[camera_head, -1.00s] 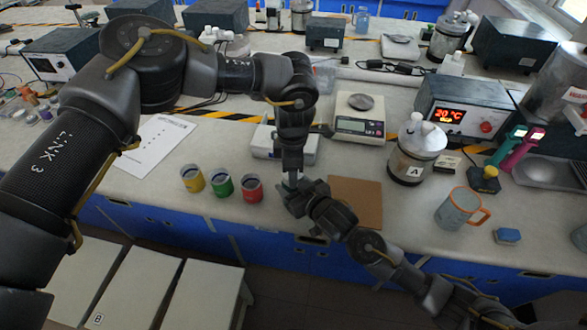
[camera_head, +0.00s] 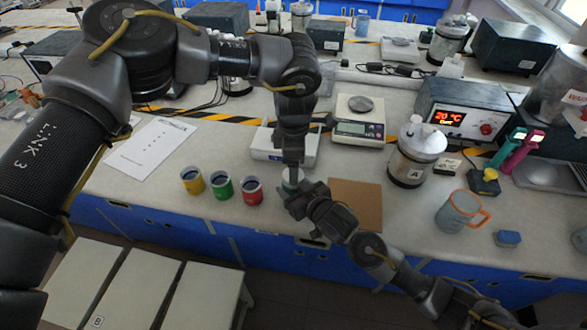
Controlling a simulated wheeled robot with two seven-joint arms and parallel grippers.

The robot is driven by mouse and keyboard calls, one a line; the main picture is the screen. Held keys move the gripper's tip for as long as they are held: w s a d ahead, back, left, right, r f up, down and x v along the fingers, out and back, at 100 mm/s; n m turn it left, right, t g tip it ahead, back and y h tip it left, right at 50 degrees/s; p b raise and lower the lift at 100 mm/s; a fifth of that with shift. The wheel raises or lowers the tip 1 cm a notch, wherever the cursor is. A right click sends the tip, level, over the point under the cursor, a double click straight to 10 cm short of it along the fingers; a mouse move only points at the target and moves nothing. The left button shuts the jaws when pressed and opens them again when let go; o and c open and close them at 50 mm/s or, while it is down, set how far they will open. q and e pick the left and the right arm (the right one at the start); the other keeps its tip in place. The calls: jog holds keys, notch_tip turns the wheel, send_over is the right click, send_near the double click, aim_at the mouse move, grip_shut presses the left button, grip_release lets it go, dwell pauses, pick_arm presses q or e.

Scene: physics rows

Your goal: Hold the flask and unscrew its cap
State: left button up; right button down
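A small flask-like object (camera_head: 287,185), pale with a greenish tint, stands near the front edge of the bench. It is mostly hidden by my grippers, and its cap cannot be made out. My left gripper (camera_head: 293,180) points straight down over its top. My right gripper (camera_head: 290,199) comes in from the lower right and reaches its side. The fingers of both are too small and overlapped to show whether they are closed on it.
Yellow, green and red cups (camera_head: 221,187) stand just left of the grippers. A brown square board (camera_head: 356,204) lies to the right, with a jar marked A (camera_head: 412,160) and a grey mug (camera_head: 457,212) beyond. A balance (camera_head: 359,130) and a white device (camera_head: 268,145) stand behind.

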pick_arm(q)
jog(key=shift+r, duration=0.3)
jog(key=shift+c, duration=0.4)
jog(key=shift+w+r, duration=0.15)
jog(key=shift+r, duration=0.2)
jog(key=shift+w+r+n, duration=0.1)
jog(key=shift+r+n, duration=0.25)
jog(key=shift+n, duration=0.05)
jog(key=n, duration=0.1)
jog(key=r+n, duration=0.1)
jog(key=n, duration=0.1)
jog(key=shift+n, duration=0.3)
jog(key=n, duration=0.4)
jog(key=shift+r, duration=0.4)
jog(key=shift+n, duration=1.2)
jog(key=n, duration=0.4)
jog(key=shift+s+a+r+n, duration=0.1)
jog(key=shift+s+n, duration=0.1)
jog(key=shift+n, duration=0.2)
jog(key=shift+f, duration=4)
